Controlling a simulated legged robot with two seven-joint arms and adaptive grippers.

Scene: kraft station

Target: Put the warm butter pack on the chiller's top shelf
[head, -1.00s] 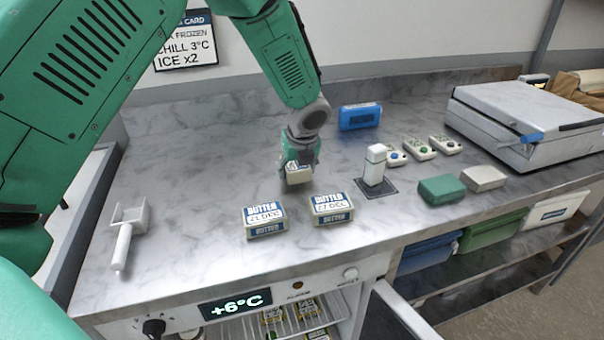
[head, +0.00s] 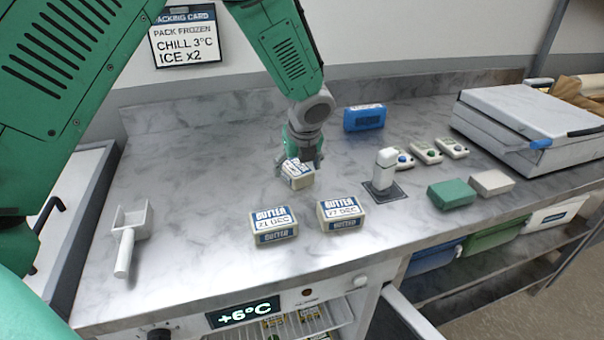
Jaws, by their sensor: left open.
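My left gripper (head: 299,166) points down over the counter, its fingers spread around a small butter pack (head: 297,177). That pack looks tilted; I cannot tell whether it touches the counter. Two more butter packs stand in front: one marked 21 DEC (head: 273,226) and one marked 27 DEC (head: 341,215). Which pack is warm does not show. The chiller (head: 330,293) is under the counter, with its display (head: 246,312) reading +6°C. Its door (head: 408,312) stands open at the right. Packs on a wire shelf (head: 312,322) show inside, cut off by the frame. My right gripper is out of view.
A white scoop (head: 129,238) lies at the left. A white device on a dark plate (head: 384,170), a green block (head: 451,194), a grey block (head: 491,182), small devices (head: 426,153), a blue pack (head: 364,117) and a large grey case (head: 530,125) occupy the right.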

